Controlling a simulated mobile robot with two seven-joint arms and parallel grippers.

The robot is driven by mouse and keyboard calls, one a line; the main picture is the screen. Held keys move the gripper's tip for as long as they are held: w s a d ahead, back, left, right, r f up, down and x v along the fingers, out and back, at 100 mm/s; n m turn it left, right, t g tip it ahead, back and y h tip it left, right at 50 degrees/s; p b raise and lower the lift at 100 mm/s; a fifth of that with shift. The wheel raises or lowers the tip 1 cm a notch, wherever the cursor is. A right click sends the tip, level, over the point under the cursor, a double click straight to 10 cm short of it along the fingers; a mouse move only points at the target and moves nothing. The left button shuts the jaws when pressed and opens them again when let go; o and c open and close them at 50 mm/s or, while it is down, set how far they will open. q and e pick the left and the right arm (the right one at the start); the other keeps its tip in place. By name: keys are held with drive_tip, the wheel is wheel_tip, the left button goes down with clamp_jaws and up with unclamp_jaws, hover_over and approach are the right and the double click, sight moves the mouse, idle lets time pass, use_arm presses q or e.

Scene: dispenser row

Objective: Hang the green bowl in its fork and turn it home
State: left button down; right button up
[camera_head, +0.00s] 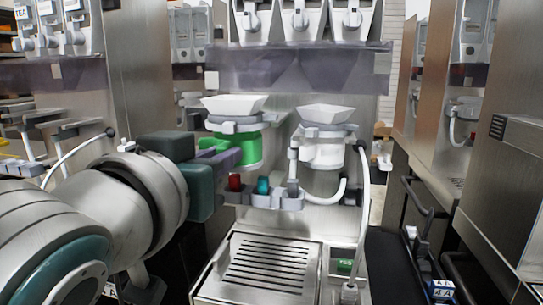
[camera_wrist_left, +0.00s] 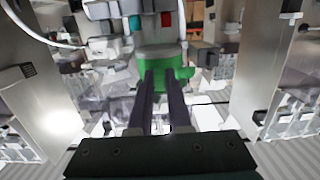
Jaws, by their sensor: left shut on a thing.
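The green bowl (camera_head: 246,149) is upright under the left white funnel, right below a grey fork-like holder (camera_head: 232,124). My left gripper (camera_head: 226,156) is shut on the bowl's near left side, with its purple fingers level. In the left wrist view, which looks turned over, the green bowl (camera_wrist_left: 163,55) lies at the tips of the two dark fingers (camera_wrist_left: 161,80). The fingers hide part of the bowl. I cannot tell whether the bowl is fully seated or turned in the fork. My right gripper is not in view.
A white bowl (camera_head: 322,153) hangs under the right funnel (camera_head: 327,114). A grey block with a red knob (camera_head: 235,181) and a teal knob (camera_head: 263,185) sits just below the green bowl. A grated drip tray (camera_head: 268,262) lies lower. A hose (camera_head: 364,200) runs down at the right.

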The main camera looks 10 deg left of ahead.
sight(229, 141)
use_arm(q)
drive_tip(key=shift+w+r, duration=0.1)
drive_tip(key=shift+w, duration=1.5)
drive_tip(key=shift+w, duration=0.1)
drive_tip(key=shift+w+d+b, duration=0.1)
drive_tip(key=shift+w+b, duration=0.45)
drive_tip(key=shift+w, duration=0.85)
drive_tip(key=shift+w, duration=0.1)
drive_tip(key=shift+w+b, duration=0.4)
drive_tip(key=shift+w, duration=1)
drive_tip(key=shift+w, duration=0.1)
drive_tip(key=shift+p, duration=0.3)
